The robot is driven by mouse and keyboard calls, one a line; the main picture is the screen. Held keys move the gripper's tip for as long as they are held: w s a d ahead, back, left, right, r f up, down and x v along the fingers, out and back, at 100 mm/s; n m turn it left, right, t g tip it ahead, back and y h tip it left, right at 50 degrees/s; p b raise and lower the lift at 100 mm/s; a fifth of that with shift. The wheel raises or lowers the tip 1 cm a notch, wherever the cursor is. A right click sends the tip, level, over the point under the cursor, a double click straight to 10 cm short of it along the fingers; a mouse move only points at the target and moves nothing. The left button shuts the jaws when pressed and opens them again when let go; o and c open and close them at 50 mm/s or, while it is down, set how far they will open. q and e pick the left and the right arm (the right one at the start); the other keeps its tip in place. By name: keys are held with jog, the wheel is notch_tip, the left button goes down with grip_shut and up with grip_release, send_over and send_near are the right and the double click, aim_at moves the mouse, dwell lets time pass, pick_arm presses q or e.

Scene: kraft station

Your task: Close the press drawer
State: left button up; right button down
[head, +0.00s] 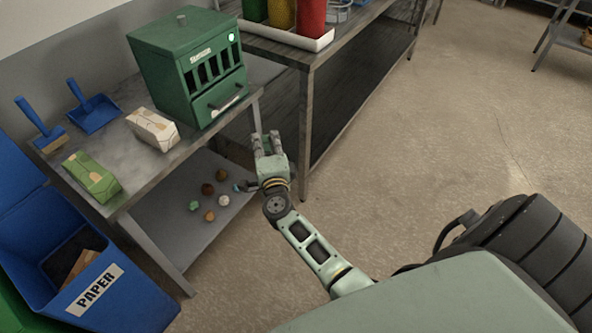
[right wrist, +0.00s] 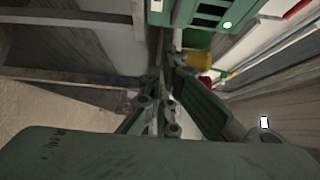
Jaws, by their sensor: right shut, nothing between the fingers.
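The green press (head: 190,62) stands at the far end of the grey metal table, with dark slots in its front. Its drawer (head: 218,98) is below the slots, with a dark handle and a pale label. The drawer front looks close to the body; I cannot tell whether a small gap is left. My right gripper (head: 267,140) is shut and empty, right of and below the drawer, off the table edge, apart from it. In the right wrist view the shut fingers (right wrist: 160,115) point towards the green press (right wrist: 205,14) at the top. My left gripper is not in view.
Several small balls lie on the lower shelf (head: 175,235). A blue paper bin (head: 125,300) stands at the left.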

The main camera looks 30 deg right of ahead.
jog(key=s+a, duration=0.2)
jog(key=s, duration=1.1)
jog(key=shift+s+b, duration=0.25)
jog(key=shift+b, duration=0.2)
jog(key=s+a+f+n+g+y, duration=0.25)
jog(key=s+a+f+n, duration=0.2)
jog(key=f, duration=0.55)
jog(key=s+a+f+n+g+y, duration=0.25)
jog(key=f+n, duration=0.35)
jog(key=f, duration=0.5)
jog(key=s+a+f+n+g+y, duration=0.1)
jog(key=s+a+f+n+y, duration=0.3)
jog(key=f, duration=0.6)
jog(key=s+d+f+n+g, duration=0.2)
jog(key=s+f, duration=0.4)
jog(key=s, duration=0.4)
jog(key=s+d+f+n+g+h, duration=0.1)
jog(key=s+f+n+g, duration=0.3)
jog(key=s, duration=0.7)
jog(key=s+d+f+n+g+h, duration=0.1)
jog(key=s+d+f+n+g, duration=0.2)
jog(key=s+f, duration=0.5)
jog(key=s+n, duration=0.1)
jog(key=s, duration=0.1)
jog(key=shift+s+d+n+g, duration=0.15)
jog(key=shift+s+n+g, duration=0.15)
jog(key=shift+s+n, duration=0.05)
